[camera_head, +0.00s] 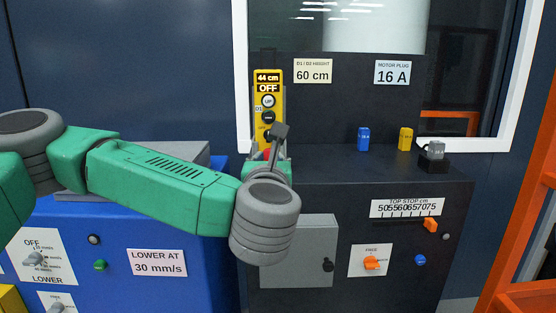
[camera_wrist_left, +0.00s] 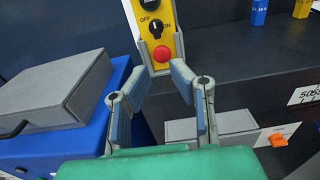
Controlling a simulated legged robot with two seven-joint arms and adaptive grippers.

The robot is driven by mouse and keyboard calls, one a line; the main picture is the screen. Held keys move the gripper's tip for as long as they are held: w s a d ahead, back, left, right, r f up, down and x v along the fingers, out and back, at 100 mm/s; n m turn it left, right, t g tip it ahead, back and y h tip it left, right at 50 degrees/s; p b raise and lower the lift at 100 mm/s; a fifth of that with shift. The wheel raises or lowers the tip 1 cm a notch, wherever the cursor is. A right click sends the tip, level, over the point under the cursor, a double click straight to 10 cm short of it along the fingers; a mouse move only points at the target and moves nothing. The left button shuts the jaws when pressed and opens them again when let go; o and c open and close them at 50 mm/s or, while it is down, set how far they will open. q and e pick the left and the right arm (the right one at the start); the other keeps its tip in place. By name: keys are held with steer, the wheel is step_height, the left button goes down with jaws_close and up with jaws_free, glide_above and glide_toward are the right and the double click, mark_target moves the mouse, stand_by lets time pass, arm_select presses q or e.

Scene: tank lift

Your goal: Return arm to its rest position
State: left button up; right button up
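My left arm comes in from the left in the head view, and its gripper (camera_head: 279,138) is in front of the lower part of the yellow control pendant (camera_head: 268,90). The pendant stands upright at the dark cabinet. Its display reads 44 cm and OFF, and an UP button shows below. In the left wrist view the left gripper (camera_wrist_left: 162,76) is open, with nothing between its fingers. Beyond the fingertips the pendant (camera_wrist_left: 153,27) shows a black OFF/ON knob (camera_wrist_left: 155,28) and a red button (camera_wrist_left: 161,54). My right gripper is in neither view.
A blue cabinet (camera_head: 190,265) with a grey box (camera_wrist_left: 62,100) on it stands left. The dark cabinet (camera_head: 345,195) carries a blue plug (camera_head: 363,139), a yellow plug (camera_head: 405,139) and a grey plug (camera_head: 432,149). An orange frame (camera_head: 515,220) stands at the right.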

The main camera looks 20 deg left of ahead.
arm_select(q)
steer(key=s+d+f+m+g+h+p, duration=0.1)
steer(key=s+d+f+m+h+p, duration=0.2)
steer(key=f+m, duration=0.4)
steer(key=s+d+f+m+g+h+p, duration=0.1)
steer(key=s+d+f+m+h, duration=0.1)
steer(key=d+f+m+h, duration=0.35)
steer(key=s+f+m+g+p, duration=0.1)
steer(key=s+f+m+g, duration=0.1)
steer(key=s+f+m, duration=0.3)
steer(key=s+f+m+g+p, duration=0.1)
steer(key=s+f+m+g, duration=0.15)
steer(key=f+m, duration=0.45)
steer(key=s+a+f+m+g+p, duration=0.3)
steer(key=s+a+f+m+g, duration=0.45)
steer(key=s, duration=0.65)
steer(key=s+a+f+m+g+y+p, duration=0.2)
steer(key=s+a+m, duration=0.5)
steer(key=a, duration=0.6)
steer(key=s+f+y, duration=0.1)
steer(key=s+f, duration=0.1)
steer(key=shift+s+m+g, duration=0.3)
steer(key=shift+m, duration=0.1)
